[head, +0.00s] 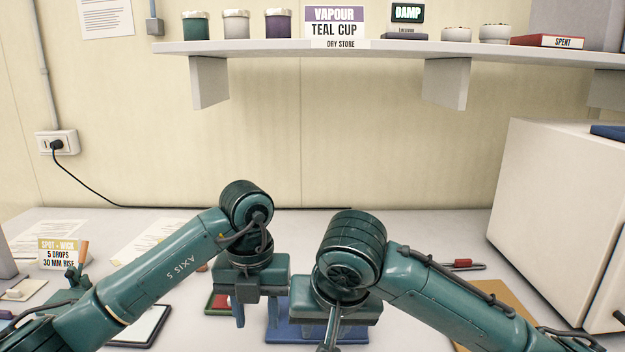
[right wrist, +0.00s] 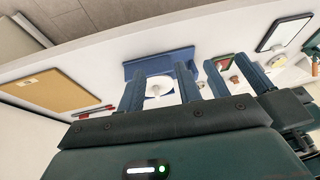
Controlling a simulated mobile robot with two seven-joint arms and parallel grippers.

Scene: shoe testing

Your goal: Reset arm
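My left gripper (head: 256,322) hangs low over the middle of the bench in the head view, its blue fingers parted with nothing seen between them. My right gripper (head: 325,328) hangs close on its right, fingers partly hidden by its own wrist. In the right wrist view, the right gripper (right wrist: 158,70) has its fingers apart. A white round piece on the blue tray (right wrist: 187,56) shows beyond the gap, not gripped. The left gripper's fingers (right wrist: 236,76) appear beside it, also apart.
The blue tray (head: 352,332) lies below the grippers. A shelf (head: 400,50) with jars and signs runs above along the wall. A large white box (head: 555,200) stands on the right. A tan board (right wrist: 55,90), red tool (head: 462,265) and framed pad (head: 140,328) lie on the bench.

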